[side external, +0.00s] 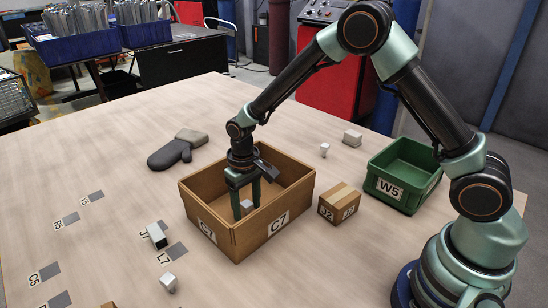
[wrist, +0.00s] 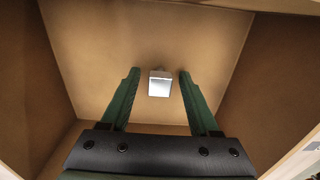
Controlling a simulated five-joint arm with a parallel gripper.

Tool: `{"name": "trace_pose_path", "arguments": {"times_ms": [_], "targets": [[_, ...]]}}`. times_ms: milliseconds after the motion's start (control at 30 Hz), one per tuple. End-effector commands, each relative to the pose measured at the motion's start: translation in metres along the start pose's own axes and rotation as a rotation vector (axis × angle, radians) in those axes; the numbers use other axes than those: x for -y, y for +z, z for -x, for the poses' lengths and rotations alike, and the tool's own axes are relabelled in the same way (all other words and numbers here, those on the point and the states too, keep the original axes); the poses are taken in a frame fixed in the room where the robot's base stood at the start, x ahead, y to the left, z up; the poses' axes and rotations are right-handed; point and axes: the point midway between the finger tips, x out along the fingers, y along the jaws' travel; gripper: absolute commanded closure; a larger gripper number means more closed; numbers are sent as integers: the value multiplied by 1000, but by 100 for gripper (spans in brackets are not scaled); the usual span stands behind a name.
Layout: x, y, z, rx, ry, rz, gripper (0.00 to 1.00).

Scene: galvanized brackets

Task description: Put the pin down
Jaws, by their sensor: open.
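A small light-grey metal piece, which I take for the pin (wrist: 159,84), is inside the brown box marked C7 (side external: 232,238). It also shows in the side external view (side external: 246,206), partly hidden by a finger. My gripper (side external: 246,211) reaches down into the box with green fingers. In the wrist view my gripper (wrist: 158,76) is open, with one finger on each side of the pin and a gap on both sides. The pin appears to rest on the box floor, apart from the walls.
A small carton (side external: 340,203) and a green bin marked W5 (side external: 404,176) stand right of the box. A dark mitt (side external: 170,154) lies behind it. Small metal pieces lie at the front (side external: 168,283) and back (side external: 325,149). The table's left is mostly clear, with grey marked patches.

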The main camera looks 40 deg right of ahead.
Motion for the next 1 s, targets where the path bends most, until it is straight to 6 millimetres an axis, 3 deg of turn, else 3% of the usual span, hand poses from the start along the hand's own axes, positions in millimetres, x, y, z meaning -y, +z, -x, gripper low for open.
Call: {"name": "trace_pose_path", "arguments": {"times_ms": [167,633,1000], "targets": [[0,-1,10,-3,-1,0,38],[0,-1,99,-5,-1,0,38],[-6,5,137,-25,-5,-1,38]]}}
